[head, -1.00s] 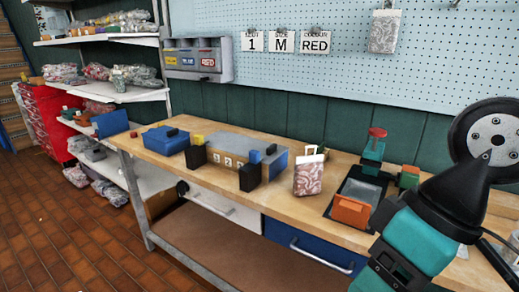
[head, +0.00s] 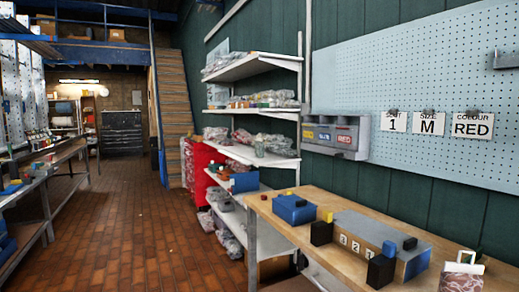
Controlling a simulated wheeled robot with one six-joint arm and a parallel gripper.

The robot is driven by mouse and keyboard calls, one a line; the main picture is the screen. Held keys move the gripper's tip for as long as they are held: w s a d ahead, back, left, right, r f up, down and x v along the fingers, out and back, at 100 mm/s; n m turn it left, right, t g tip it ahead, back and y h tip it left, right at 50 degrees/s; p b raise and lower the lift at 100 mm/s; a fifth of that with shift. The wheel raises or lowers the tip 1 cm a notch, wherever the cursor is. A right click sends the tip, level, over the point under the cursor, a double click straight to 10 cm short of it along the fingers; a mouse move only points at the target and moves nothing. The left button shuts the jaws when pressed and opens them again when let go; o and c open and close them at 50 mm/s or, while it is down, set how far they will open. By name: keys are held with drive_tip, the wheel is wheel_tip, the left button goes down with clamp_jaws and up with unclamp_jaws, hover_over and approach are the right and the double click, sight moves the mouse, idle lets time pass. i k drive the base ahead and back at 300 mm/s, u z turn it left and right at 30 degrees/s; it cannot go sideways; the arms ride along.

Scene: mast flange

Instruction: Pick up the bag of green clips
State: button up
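Several clear bags sit on the white wall shelves in the middle of the view. The bags on the third shelf down (head: 272,140) look reddish and grey, with a hint of green in one. The bags on the second shelf (head: 262,103) and top shelf (head: 225,62) are too small to sort by colour. I cannot tell which bag holds green clips. A bag with a red-and-white pattern (head: 462,282) stands at the bench's right end, cut off by the frame edge. My gripper is not in view.
A wooden workbench (head: 300,222) runs along the right, carrying a blue box (head: 294,209) and a grey-blue device with number tiles (head: 357,240). A red cabinet (head: 198,165) stands beyond the shelves. Clear brick floor (head: 150,230) lies left of the bench, with another bench (head: 35,185) at far left.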

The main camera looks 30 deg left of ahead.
sight(260, 144)
drive_tip(key=k, duration=0.6)
drive_tip(key=u, duration=0.8)
drive_tip(key=i, duration=1)
drive_tip(key=u, duration=1.15)
drive_tip(key=i, duration=3.45)
drive_tip(key=z, duration=1.1)
drive_tip(key=i, duration=0.85)
drive_tip(key=z, duration=1.45)
drive_tip(key=i, duration=0.5)
drive_tip(key=u, duration=0.05)
